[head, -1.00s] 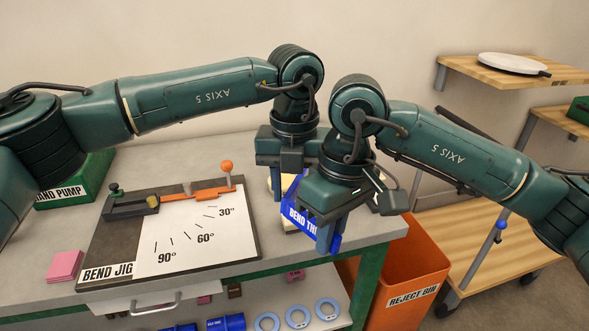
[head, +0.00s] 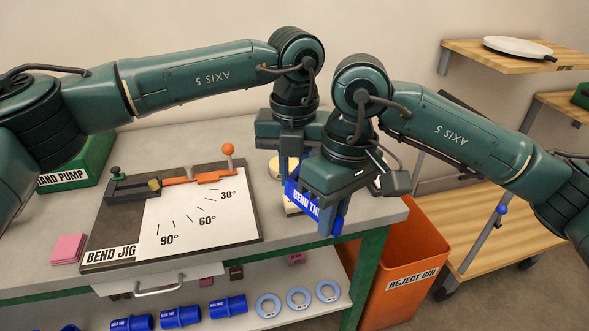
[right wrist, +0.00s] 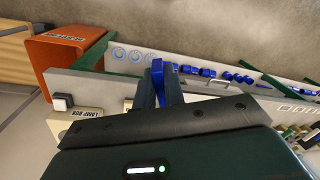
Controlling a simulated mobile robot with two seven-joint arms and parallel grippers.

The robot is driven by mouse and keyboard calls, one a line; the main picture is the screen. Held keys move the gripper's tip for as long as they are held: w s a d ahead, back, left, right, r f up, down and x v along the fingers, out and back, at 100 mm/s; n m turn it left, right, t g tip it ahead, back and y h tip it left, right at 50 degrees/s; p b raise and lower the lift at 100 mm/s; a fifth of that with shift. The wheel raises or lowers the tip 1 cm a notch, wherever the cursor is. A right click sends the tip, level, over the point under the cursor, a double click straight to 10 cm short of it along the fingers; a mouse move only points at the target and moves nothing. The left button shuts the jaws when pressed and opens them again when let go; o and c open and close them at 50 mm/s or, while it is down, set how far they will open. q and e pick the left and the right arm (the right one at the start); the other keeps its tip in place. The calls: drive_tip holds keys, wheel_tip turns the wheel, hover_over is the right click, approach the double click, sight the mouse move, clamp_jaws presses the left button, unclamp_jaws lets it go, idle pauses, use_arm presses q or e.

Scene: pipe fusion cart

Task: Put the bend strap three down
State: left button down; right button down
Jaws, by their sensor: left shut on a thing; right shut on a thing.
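The bend strap three (head: 297,198) is a blue piece with a white label reading "BEND TH…", over the right end of the bench. My left gripper (head: 291,178) is shut on its far side, and its fingertips are partly hidden. My right gripper (head: 331,215) is shut on its near side and covers part of the label. In the right wrist view a bit of blue strap (right wrist: 158,66) shows between the fingers of my right gripper (right wrist: 160,88). I cannot tell whether the strap touches the surface below it.
A cream lamp box (right wrist: 90,123) stands close to the strap. The bend jig (head: 112,252) lies to the left on the bench. An orange reject bin (head: 395,290) stands off the bench's right end. The lower shelf holds blue pipe pieces (head: 181,317) and rings (head: 298,298).

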drive_tip(key=shift+a, duration=0.2)
drive_tip(key=c, duration=1.4)
unclamp_jaws()
drive_tip(key=shift+d, duration=0.1)
drive_tip(key=shift+r, duration=0.1)
